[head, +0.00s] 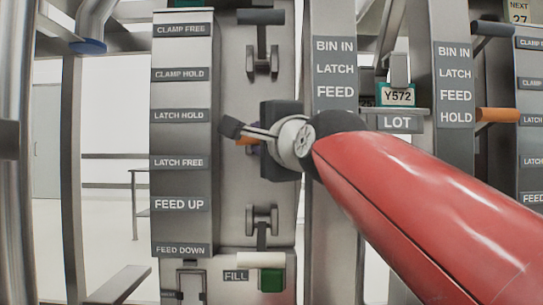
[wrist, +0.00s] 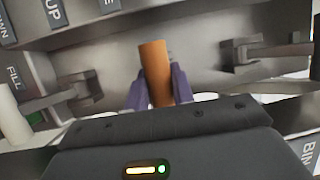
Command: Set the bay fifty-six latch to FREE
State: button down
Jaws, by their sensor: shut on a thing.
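The orange latch handle (wrist: 154,72) stands between the purple fingers of my gripper (wrist: 158,92) in the wrist view. My gripper is shut on it. In the head view only a small orange piece of the handle (head: 245,141) shows beside my wrist; the rest is hidden. It sits at a height between the LATCH HOLD label (head: 180,115) and the LATCH FREE label (head: 179,163) on the left label strip. No bay number fifty-six is readable.
A black-ended clamp lever (head: 262,18) is above my gripper and a feed lever bracket (head: 262,220) is below. A green button (head: 271,280) is beside the FILL label. A neighbouring bay at right has another orange handle (head: 497,114). Posts stand close beside my arm.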

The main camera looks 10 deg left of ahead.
jog(key=shift+w+a+f+b, duration=0.1)
jog(key=shift+w+f+b, duration=0.15)
jog(key=shift+f, duration=0.65)
jog(key=shift+w+d+f+b, duration=0.15)
jog(key=shift+f+b, duration=0.25)
jog(key=shift+f, duration=0.45)
jog(key=shift+w+a+f+b, duration=0.15)
jog(key=shift+w+f+b, duration=0.15)
jog(key=shift+f, duration=0.6)
jog(key=c, duration=1.2)
grip_release()
jog(key=shift+w, duration=0.1)
jog(key=shift+o, duration=0.2)
jog(key=b+v, duration=0.1)
jog(key=v, duration=0.7)
jog(key=shift+r+b, duration=0.15)
jog(key=shift+b, duration=0.15)
